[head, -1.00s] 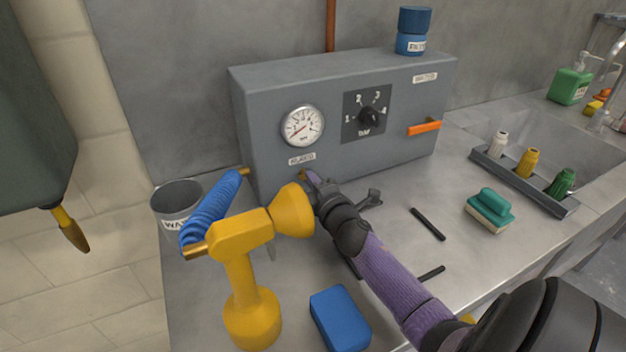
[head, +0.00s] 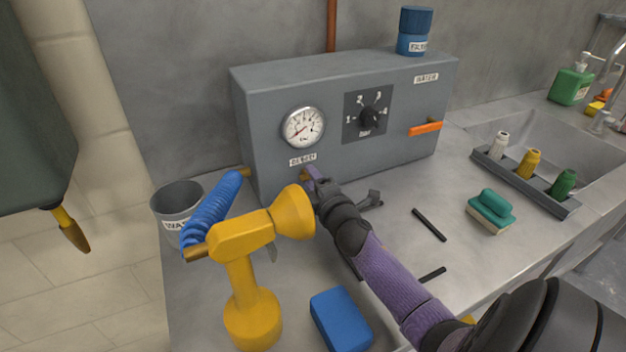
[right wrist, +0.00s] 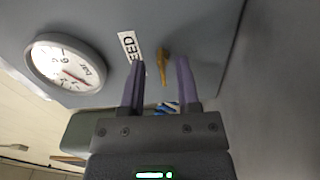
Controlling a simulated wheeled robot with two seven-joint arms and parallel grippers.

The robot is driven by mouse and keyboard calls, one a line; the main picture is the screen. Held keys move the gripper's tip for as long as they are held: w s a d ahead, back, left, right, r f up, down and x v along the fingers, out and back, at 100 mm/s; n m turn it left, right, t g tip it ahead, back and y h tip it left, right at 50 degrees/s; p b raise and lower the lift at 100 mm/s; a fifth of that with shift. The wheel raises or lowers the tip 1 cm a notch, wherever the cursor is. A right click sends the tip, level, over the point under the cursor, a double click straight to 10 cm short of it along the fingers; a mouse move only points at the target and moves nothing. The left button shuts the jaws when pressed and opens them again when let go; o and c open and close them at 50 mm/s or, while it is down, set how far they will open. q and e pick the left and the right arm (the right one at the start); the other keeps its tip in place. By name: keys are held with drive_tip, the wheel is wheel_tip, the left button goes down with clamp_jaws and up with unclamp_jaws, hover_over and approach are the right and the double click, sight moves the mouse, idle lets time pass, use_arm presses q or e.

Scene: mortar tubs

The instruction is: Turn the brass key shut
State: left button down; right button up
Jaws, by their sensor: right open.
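The brass key (right wrist: 162,65) sticks out of the grey box's front below the label ending in "EED" (right wrist: 131,46). In the right wrist view it stands between the two purple fingers of my right gripper (right wrist: 161,62), with a gap on each side. The fingers are open and do not appear to touch it. In the head view my right gripper (head: 309,174) is at the lower front of the grey box (head: 260,130) and mostly hides the key. My left gripper is not in view.
The box carries a round gauge (head: 303,127), a black dial (head: 369,117) and an orange handle (head: 426,128). A teal brush (head: 491,207) lies right.

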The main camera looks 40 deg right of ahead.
drive_tip(key=p+v, duration=0.2)
drive_tip(key=v, duration=0.8)
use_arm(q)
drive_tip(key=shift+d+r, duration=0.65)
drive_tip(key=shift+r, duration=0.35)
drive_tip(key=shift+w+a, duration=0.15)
